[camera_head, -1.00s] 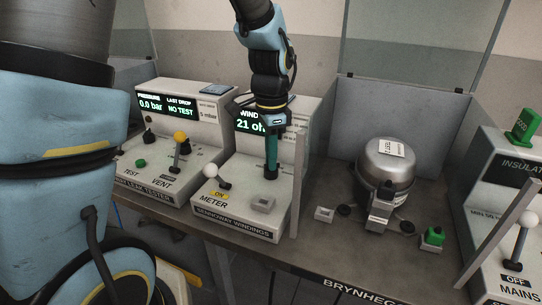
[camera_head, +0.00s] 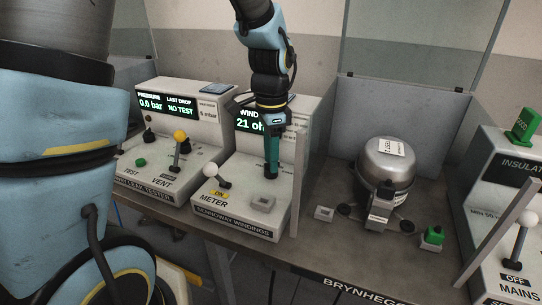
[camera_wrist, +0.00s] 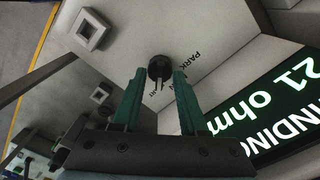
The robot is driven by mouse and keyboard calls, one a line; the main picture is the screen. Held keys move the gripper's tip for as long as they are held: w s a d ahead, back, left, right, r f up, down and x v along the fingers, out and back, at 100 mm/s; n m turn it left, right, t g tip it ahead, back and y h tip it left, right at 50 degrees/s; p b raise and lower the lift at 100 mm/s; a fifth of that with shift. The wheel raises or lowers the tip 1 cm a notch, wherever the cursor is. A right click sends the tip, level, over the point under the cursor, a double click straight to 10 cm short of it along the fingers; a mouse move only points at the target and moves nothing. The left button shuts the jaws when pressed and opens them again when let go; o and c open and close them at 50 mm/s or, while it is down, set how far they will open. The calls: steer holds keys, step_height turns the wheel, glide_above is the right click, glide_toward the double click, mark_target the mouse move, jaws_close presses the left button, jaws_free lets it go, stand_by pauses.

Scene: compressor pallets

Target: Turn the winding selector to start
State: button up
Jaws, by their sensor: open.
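The winding selector is a small black knob (camera_wrist: 160,67) on the sloped face of the winding meter (camera_head: 240,222). In the wrist view it sits just beyond and between my open green fingertips, with a gap on each side. Printed words beside it include "PARK"; the others are partly hidden. I cannot tell which mark the knob points at. In the head view my gripper (camera_head: 271,172) points down at the knob, which is mostly hidden at the fingertips. The meter's display (camera_wrist: 285,105) reads 21 ohm.
A thin upright panel (camera_head: 299,185) stands close on the right. Beyond it is a silver compressor (camera_head: 388,165). The leak tester (camera_head: 160,180) stands left.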

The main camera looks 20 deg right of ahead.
steer(key=shift+r, duration=0.1)
step_height(320, 180, up, 11)
steer(key=shift+f+b, duration=0.2)
steer(key=shift+b, duration=0.25)
